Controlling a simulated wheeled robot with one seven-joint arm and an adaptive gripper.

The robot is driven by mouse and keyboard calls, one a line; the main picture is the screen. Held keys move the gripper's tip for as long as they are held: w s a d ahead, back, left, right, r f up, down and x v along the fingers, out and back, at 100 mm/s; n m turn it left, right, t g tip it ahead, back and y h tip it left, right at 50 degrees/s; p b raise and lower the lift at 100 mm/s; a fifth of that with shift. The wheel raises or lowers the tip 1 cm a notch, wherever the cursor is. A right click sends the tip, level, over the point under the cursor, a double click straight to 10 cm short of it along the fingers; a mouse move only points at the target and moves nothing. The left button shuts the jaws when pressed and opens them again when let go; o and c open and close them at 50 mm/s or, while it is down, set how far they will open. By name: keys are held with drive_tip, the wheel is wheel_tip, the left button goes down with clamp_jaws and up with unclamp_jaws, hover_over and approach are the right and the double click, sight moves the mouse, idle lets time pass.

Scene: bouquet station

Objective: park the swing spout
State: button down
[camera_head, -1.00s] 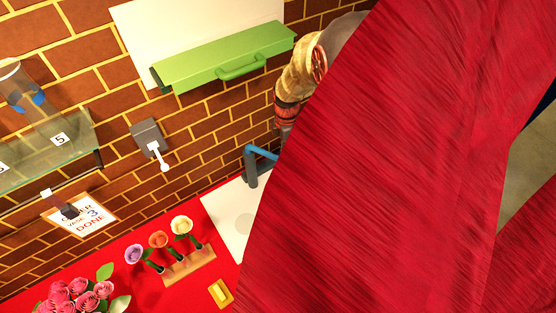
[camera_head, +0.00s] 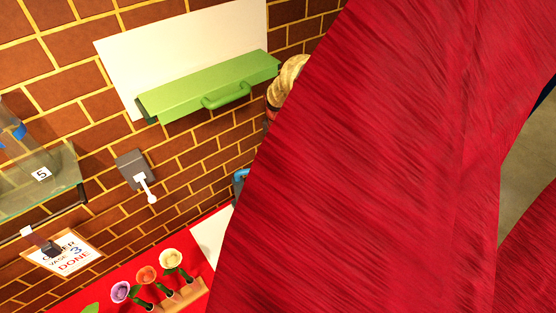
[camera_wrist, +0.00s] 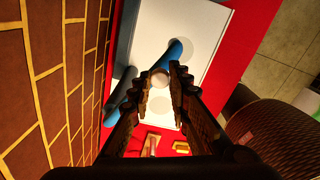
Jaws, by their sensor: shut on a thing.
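The swing spout is a blue bar (camera_wrist: 173,52) on a blue-grey post (camera_wrist: 118,97). In the wrist view the bar lies over a white mat (camera_wrist: 203,47) with pale round marks. In the head view only a small blue piece of the spout (camera_head: 239,176) shows beside my red arm, and my gripper is hidden there.
A brick wall (camera_wrist: 30,90) stands close on the left in the wrist view. A green hood with a handle (camera_head: 208,88), a grey lever box (camera_head: 132,168) and a flower rack (camera_head: 184,298) show in the head view. A brown round thing (camera_wrist: 285,135) stands at the right.

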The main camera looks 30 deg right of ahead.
drive_tip(key=shift+w, duration=0.1)
idle(0.3)
drive_tip(key=c, duration=1.7)
unclamp_jaws()
drive_tip(key=shift+o, duration=0.2)
drive_tip(key=shift+r, duration=0.1)
wheel_tip(320, 180, up, 12)
drive_tip(key=shift+c, duration=0.4)
